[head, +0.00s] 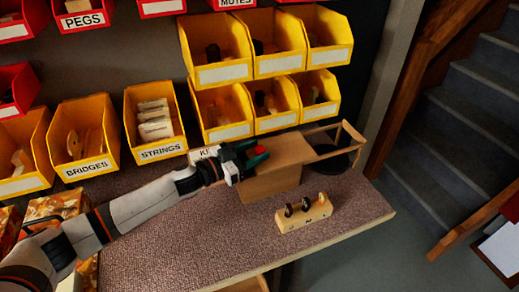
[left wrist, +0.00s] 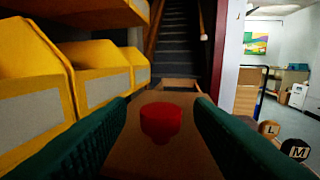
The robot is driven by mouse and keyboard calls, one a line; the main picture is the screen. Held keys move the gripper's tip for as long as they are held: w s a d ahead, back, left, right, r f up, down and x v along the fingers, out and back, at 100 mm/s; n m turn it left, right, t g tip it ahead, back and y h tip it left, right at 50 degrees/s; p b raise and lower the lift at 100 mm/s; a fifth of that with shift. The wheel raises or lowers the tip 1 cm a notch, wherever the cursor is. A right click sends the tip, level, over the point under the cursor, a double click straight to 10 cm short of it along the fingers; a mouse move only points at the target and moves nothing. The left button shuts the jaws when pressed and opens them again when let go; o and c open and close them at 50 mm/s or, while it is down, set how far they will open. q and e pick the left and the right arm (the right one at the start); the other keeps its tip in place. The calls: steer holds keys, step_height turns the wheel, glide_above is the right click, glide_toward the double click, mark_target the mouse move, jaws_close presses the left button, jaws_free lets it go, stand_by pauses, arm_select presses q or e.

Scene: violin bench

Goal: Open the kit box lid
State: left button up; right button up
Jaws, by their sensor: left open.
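The kit box (head: 270,186) is a brown box on the bench, and its flat lid (head: 285,150) looks shut. A red knob (head: 259,149) stands on the lid near its left end. My left gripper (head: 254,155) is at the knob with green fingers apart. In the left wrist view the red knob (left wrist: 161,121) lies between the two open fingers, with a gap on each side. The brown lid (left wrist: 160,153) runs away beneath it. The near fingers hide part of the lid. My right gripper is not in view.
Yellow bins (head: 155,122) hang behind the bench, close above the box. A wooden frame (head: 335,143) stands at the box's right end. A wooden block with dark round pieces (head: 304,214) sits in front. The carpeted bench top (head: 190,240) is clear at front left.

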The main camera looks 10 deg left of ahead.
arm_select(q)
steer(key=v, duration=1)
steer(key=shift+b, duration=0.45)
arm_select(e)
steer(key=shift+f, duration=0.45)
arm_select(q)
steer(key=shift+o, duration=0.2)
steer(key=shift+r, duration=0.1)
